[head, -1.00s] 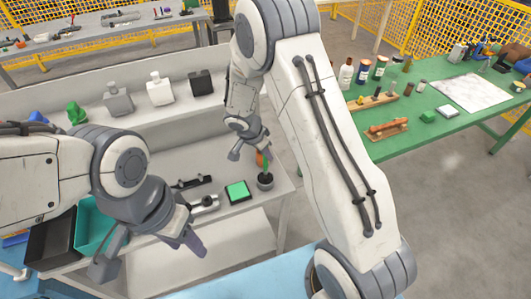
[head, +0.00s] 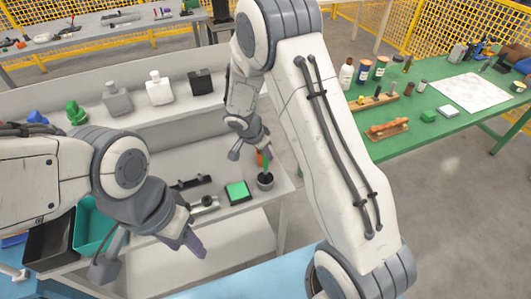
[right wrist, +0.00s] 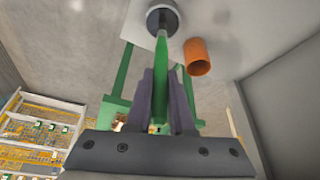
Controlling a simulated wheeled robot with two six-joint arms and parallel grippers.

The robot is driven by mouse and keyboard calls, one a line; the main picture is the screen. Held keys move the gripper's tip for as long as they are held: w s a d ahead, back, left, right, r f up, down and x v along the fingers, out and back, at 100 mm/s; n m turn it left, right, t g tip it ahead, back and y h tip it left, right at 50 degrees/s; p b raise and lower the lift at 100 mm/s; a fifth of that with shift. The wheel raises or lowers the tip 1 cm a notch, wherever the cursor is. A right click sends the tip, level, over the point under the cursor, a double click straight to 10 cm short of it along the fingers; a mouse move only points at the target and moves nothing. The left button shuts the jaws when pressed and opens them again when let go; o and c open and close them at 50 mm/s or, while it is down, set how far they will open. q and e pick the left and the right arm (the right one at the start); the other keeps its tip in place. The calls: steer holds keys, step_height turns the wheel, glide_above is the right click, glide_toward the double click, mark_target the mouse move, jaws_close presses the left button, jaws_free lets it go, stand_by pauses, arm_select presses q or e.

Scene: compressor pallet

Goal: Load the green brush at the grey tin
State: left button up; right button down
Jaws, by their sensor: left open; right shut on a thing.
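The green brush (head: 266,167) is upright in my right gripper (head: 250,149), over the small grey tin (head: 265,182) near the right end of the grey bench. In the right wrist view, the dark fingers of the right gripper (right wrist: 165,90) are shut on the green brush (right wrist: 161,85). Its far end reaches the mouth of the grey tin (right wrist: 162,18); I cannot tell how deep it is or whether it touches the inside. My left gripper (head: 148,255) is open and empty at the bench's front left, well apart from the tin.
An orange cup (right wrist: 197,57) stands close beside the tin. A green pad (head: 237,191) and a metal part (head: 204,204) lie left of the tin. Teal (head: 88,228) and black (head: 48,242) bins are at the left. Bottles line the back ledge.

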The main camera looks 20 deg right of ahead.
steer(key=shift+s+f, duration=0.1)
steer(key=shift+f, duration=0.05)
stand_by(1.2)
steer(key=shift+r+p, duration=1.1)
steer(key=shift+r, duration=2.5)
